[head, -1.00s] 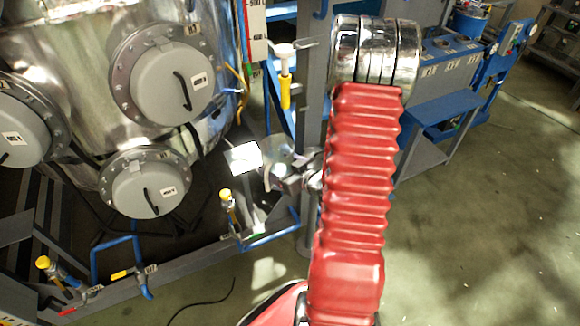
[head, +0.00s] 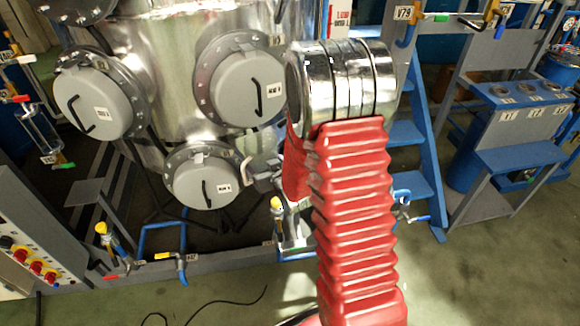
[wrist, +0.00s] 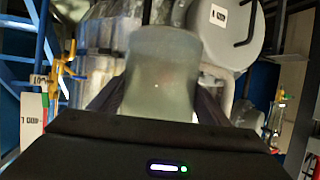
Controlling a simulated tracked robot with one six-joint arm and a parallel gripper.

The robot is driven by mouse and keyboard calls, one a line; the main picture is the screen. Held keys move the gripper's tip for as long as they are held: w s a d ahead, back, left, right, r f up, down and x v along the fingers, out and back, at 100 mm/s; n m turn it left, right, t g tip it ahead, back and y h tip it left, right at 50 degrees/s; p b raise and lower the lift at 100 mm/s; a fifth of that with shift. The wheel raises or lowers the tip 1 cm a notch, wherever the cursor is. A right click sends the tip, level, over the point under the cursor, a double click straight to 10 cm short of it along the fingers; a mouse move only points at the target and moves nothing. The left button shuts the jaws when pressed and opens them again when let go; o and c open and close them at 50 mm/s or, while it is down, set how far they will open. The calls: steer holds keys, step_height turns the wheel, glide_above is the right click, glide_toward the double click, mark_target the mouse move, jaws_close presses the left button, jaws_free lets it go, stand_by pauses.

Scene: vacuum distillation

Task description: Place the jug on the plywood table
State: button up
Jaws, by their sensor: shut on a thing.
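The jug (wrist: 162,72), a pale translucent vessel, is upright in the middle of the wrist view. My gripper (wrist: 160,100) is shut on it, with a dark finger on each side. In the head view my gripper (head: 266,176) is mostly hidden behind my red arm, in front of the tank's lower part. A whitish curved edge beside it may be the jug; the rest is hidden there. I cannot make out a plywood table in either view.
A large steel tank (head: 165,115) with grey round hatches stands ahead, with blue pipes and yellow-handled valves below. A control panel (head: 35,255) is at the lower left. Blue steps (head: 405,135) and a blue bench (head: 505,155) stand right. Open floor (head: 480,275) lies at the lower right.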

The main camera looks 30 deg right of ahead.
steer(key=w+a+r, duration=0.1)
steer(key=w+a, duration=0.2)
steer(key=a, duration=0.8)
steer(key=shift+a+r, duration=0.2)
steer(key=shift+r, duration=0.15)
steer(key=shift+d, duration=0.15)
